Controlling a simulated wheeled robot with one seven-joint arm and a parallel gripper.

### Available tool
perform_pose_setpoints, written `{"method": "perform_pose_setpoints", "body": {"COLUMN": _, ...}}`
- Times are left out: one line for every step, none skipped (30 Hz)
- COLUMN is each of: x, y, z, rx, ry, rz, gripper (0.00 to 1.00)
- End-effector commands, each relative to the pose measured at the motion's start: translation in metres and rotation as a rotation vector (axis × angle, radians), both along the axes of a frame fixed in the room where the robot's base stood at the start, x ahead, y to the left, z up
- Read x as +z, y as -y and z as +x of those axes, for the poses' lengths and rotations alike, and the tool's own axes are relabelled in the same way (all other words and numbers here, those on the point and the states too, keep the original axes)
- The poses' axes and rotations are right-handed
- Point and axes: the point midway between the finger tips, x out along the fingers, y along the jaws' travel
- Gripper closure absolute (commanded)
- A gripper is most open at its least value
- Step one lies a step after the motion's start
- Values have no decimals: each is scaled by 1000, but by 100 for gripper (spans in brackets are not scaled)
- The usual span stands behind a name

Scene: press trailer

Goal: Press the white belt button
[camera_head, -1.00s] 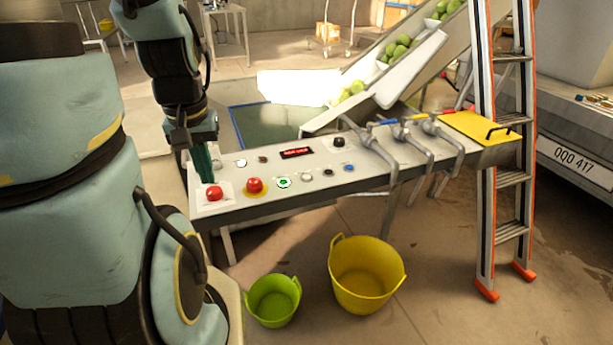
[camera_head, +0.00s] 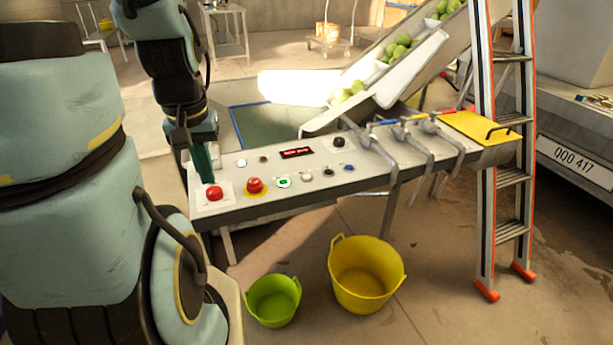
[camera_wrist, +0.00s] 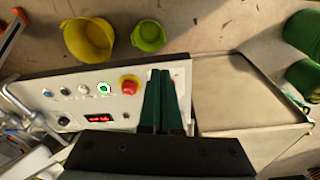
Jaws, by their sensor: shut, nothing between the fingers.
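My gripper (camera_head: 207,180) is shut and empty, its green fingers pointing down over the left end of the control panel (camera_head: 235,206). In the wrist view the fingers (camera_wrist: 164,76) cover part of the panel beside the red button on its yellow base. A small white button (camera_head: 241,162) is at the back left, right of my fingers. Another pale, whitish button (camera_head: 306,178) is in the front row, right of the green-lit button (camera_head: 284,182); it also shows in the wrist view (camera_wrist: 83,90). No label is readable to tell which is the belt button. Fingertip contact cannot be told.
A red button (camera_head: 214,193) lies close to my fingers, and another red button (camera_head: 255,185) sits on yellow. A red display (camera_head: 296,153) and a black knob (camera_head: 339,142) are behind. Pipes (camera_head: 411,145) and a ladder (camera_head: 502,150) stand right. Yellow (camera_head: 366,275) and green (camera_head: 273,300) tubs stand below.

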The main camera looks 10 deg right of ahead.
Motion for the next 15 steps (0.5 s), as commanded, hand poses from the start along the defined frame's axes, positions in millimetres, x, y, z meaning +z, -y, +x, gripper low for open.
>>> {"method": "perform_pose_setpoints", "body": {"x": 0, "y": 0, "z": 0, "rx": 0, "ry": 0, "rz": 0, "gripper": 100}}
{"method": "perform_pose_setpoints", "body": {"x": 0, "y": 0, "z": 0, "rx": 0, "ry": 0, "rz": 0, "gripper": 100}}
{"method": "perform_pose_setpoints", "body": {"x": 0, "y": 0, "z": 0, "rx": 0, "ry": 0, "rz": 0, "gripper": 100}}
{"method": "perform_pose_setpoints", "body": {"x": 0, "y": 0, "z": 0, "rx": 0, "ry": 0, "rz": 0, "gripper": 100}}
{"method": "perform_pose_setpoints", "body": {"x": 0, "y": 0, "z": 0, "rx": 0, "ry": 0, "rz": 0, "gripper": 100}}
{"method": "perform_pose_setpoints", "body": {"x": 0, "y": 0, "z": 0, "rx": 0, "ry": 0, "rz": 0, "gripper": 100}}
{"method": "perform_pose_setpoints", "body": {"x": 0, "y": 0, "z": 0, "rx": 0, "ry": 0, "rz": 0, "gripper": 100}}
{"method": "perform_pose_setpoints", "body": {"x": 0, "y": 0, "z": 0, "rx": 0, "ry": 0, "rz": 0, "gripper": 100}}
{"method": "perform_pose_setpoints", "body": {"x": 0, "y": 0, "z": 0, "rx": 0, "ry": 0, "rz": 0, "gripper": 100}}
{"method": "perform_pose_setpoints", "body": {"x": 0, "y": 0, "z": 0, "rx": 0, "ry": 0, "rz": 0, "gripper": 100}}
{"method": "perform_pose_setpoints", "body": {"x": 0, "y": 1, "z": 1, "rx": 2, "ry": 1, "rz": -2, "gripper": 100}}
{"method": "perform_pose_setpoints", "body": {"x": 0, "y": 3, "z": 2, "rx": 6, "ry": 2, "rz": -6, "gripper": 100}}
{"method": "perform_pose_setpoints", "body": {"x": 1, "y": 6, "z": 4, "rx": 13, "ry": 5, "rz": -13, "gripper": 100}}
{"method": "perform_pose_setpoints", "body": {"x": 1, "y": 10, "z": 7, "rx": 23, "ry": 9, "rz": -20, "gripper": 100}}
{"method": "perform_pose_setpoints", "body": {"x": 2, "y": 16, "z": 12, "rx": 38, "ry": 15, "rz": -34, "gripper": 100}}
